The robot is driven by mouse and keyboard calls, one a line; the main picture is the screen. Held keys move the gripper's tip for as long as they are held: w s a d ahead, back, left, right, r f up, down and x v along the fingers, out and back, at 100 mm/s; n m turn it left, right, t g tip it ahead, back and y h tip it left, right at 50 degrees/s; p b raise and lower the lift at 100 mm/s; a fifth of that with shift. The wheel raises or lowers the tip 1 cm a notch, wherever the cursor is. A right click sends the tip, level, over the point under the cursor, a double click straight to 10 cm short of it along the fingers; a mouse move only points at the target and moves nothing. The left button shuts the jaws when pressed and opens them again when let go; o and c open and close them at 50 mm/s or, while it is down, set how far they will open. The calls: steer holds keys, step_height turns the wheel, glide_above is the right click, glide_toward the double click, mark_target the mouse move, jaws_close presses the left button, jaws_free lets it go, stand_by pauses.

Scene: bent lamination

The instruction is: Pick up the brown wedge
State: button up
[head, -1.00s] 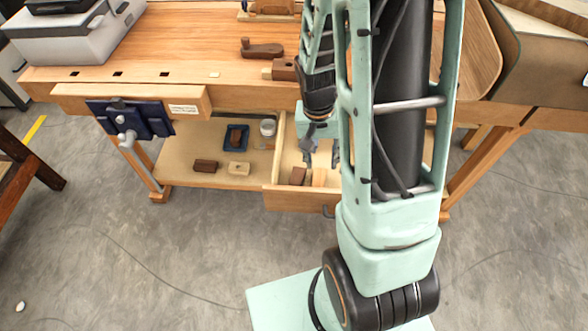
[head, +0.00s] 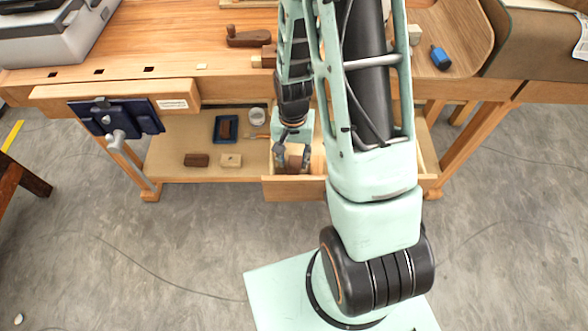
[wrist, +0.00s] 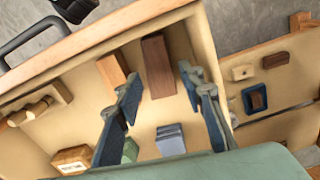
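A dark brown, elongated wooden piece, the likely brown wedge (wrist: 158,66), lies in the open drawer (head: 290,190); its taper is not clear. In the wrist view it lies ahead of and between the fingertips of my gripper (wrist: 157,80). The fingers are spread wide, with no visible contact. In the head view my gripper (head: 292,152) is at the drawer, with the brown wedge (head: 295,157) between its fingers. A lighter brown block (wrist: 113,70) lies beside it, near the left finger.
The drawer also holds a grey-blue block (wrist: 170,139), a green block (wrist: 130,150) and a labelled wooden box (wrist: 72,158). The lower shelf carries a brown block (head: 196,160), a pale block (head: 231,160) and a blue tray (head: 218,130). The bench top overhangs behind.

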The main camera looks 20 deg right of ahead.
mark_target(294, 167)
steer(key=shift+d+f, duration=0.15)
steer(key=shift+f, duration=2.2)
steer(key=c, duration=0.9)
steer(key=shift+c, duration=0.2)
steer(key=shift+r, duration=0.15)
